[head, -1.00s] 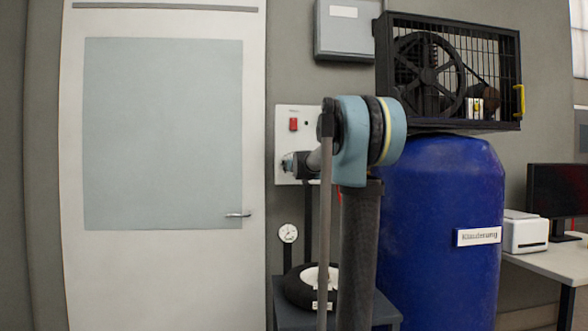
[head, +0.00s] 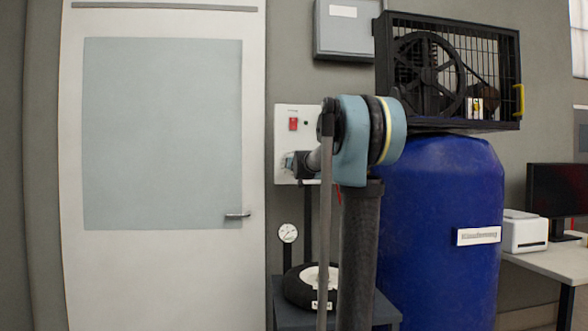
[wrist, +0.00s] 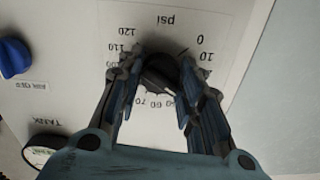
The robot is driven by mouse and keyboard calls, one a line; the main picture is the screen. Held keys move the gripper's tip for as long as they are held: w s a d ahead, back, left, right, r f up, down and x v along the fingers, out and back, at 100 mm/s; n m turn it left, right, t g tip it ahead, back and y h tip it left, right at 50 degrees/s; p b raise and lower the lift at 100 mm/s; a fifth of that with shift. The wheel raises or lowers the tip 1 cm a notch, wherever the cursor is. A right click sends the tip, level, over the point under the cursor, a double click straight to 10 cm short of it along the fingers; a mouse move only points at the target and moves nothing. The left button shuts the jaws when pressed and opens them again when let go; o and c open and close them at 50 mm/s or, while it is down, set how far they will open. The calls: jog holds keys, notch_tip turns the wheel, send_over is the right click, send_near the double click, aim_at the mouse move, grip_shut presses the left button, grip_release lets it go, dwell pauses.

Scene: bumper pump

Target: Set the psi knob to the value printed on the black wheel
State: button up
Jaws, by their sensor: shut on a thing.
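The psi knob (wrist: 158,74) is a black knob on a white panel, ringed by printed numbers that appear upside down in the wrist view. My gripper (wrist: 163,84) has one finger on each side of it and is shut on it. A pale mark on the knob points toward the lower right, near the 50 and 60 side; the fingers hide part of the scale. In the head view my gripper (head: 289,162) is at the panel, small and partly hidden by my arm. The black wheel (head: 297,289) lies on a grey stand; its white label is too small to read.
A blue knob (wrist: 14,58) and a label marked TANK (wrist: 48,139) are on the left in the wrist view. A red switch (head: 293,124) is above my gripper. A round gauge (head: 288,233) is below. A blue tank (head: 440,200) stands right of my arm.

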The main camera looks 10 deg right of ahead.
jog(key=m, duration=0.6)
jog(key=shift+a+m, duration=0.1)
jog(key=shift+m, duration=0.2)
jog(key=shift+f, duration=0.1)
dwell(0.4)
jog(key=o, duration=1.1)
jog(key=shift+c, duration=0.2)
jog(key=shift+s, duration=0.15)
jog(key=s, duration=1.1)
jog(key=shift+s, duration=0.3)
